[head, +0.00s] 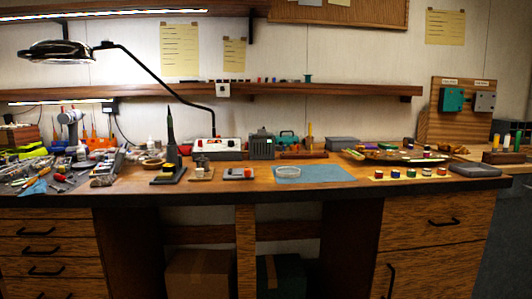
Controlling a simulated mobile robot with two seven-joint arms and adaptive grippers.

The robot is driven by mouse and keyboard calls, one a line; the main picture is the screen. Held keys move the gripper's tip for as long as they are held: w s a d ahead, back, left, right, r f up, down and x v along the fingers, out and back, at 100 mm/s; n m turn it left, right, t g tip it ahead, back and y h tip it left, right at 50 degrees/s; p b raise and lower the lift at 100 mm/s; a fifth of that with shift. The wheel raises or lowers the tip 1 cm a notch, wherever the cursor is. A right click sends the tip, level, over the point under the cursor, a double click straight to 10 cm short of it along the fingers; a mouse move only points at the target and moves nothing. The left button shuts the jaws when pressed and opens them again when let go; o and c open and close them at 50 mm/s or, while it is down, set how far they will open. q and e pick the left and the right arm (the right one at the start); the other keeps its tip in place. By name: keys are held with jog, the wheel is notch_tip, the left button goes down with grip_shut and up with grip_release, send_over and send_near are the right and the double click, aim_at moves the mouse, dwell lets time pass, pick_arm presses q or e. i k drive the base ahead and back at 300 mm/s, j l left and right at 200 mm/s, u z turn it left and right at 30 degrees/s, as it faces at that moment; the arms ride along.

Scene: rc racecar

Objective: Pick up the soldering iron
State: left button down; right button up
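What looks like the soldering iron (171,125) is a dark, slim, pointed tool. It stands upright on a dark stand (166,178) with a yellow patch near its base, left of the middle of the workbench (250,188), close to the front edge. Whether the iron is separate from the stand is too small to tell. Neither of my grippers is in the head view.
Tools clutter the left end of the bench. A lamp (57,50) on a black arm reaches over from a white-and-red box (217,148) behind the iron. A small device (201,171) stands just right of the stand. A blue mat (325,174) lies farther right.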

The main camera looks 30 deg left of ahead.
aim_at(170, 121)
jog(key=u, duration=1.6)
